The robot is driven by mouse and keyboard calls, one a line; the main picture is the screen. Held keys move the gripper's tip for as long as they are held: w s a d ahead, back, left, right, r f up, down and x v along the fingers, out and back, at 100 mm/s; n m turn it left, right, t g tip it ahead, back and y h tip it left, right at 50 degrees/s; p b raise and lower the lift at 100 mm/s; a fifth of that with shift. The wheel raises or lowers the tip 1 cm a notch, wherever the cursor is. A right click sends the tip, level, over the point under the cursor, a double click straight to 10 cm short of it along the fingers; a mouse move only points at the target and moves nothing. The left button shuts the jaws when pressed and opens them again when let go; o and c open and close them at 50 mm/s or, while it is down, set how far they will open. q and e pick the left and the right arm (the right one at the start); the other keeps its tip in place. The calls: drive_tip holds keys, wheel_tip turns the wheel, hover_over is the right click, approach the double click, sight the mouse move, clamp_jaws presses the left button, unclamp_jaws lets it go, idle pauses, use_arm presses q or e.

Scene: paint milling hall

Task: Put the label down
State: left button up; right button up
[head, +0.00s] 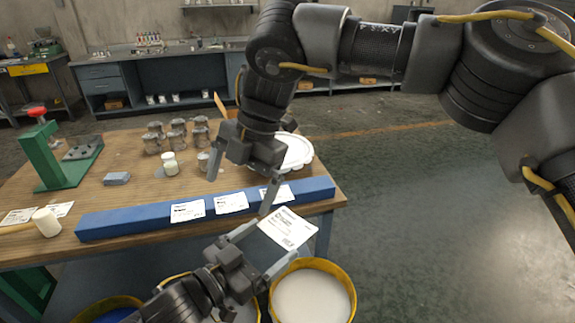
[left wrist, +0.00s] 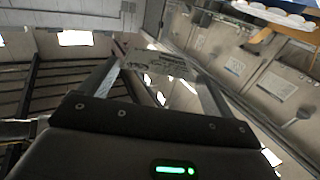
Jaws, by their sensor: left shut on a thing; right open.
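A white label with dark print (head: 288,228) is held by my left gripper (head: 274,240), in front of the table's front right corner and above the floor-side buckets. My right gripper (head: 240,193) is open and empty, pointing down over the blue bar. One of its fingers overlaps the rightmost label in the picture; I cannot tell whether it touches. The long blue bar (head: 130,220) lies along the table's front edge and carries three labels (head: 188,211) (head: 231,203) (head: 277,194).
The wooden table (head: 110,190) holds a green press (head: 52,158), several grey lidded jars (head: 176,128), a white-lidded jar (head: 170,164), a grey block (head: 117,178) and a round white tray (head: 298,152). A yellow-rimmed bucket (head: 350,282) stands below the label. The floor at right is clear.

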sight(287, 227)
drive_tip(key=d+r+m+t+h, duration=0.1)
drive_tip(key=d+r+m+h, duration=0.25)
drive_tip(key=d, duration=0.55)
drive_tip(key=f, duration=0.8)
drive_tip(key=w+f, duration=0.1)
drive_tip(key=f, duration=0.3)
drive_tip(key=shift+a, duration=0.3)
drive_tip(key=shift+s, duration=0.1)
drive_tip(key=c, duration=0.7)
use_arm(q)
drive_tip(key=o, duration=0.7)
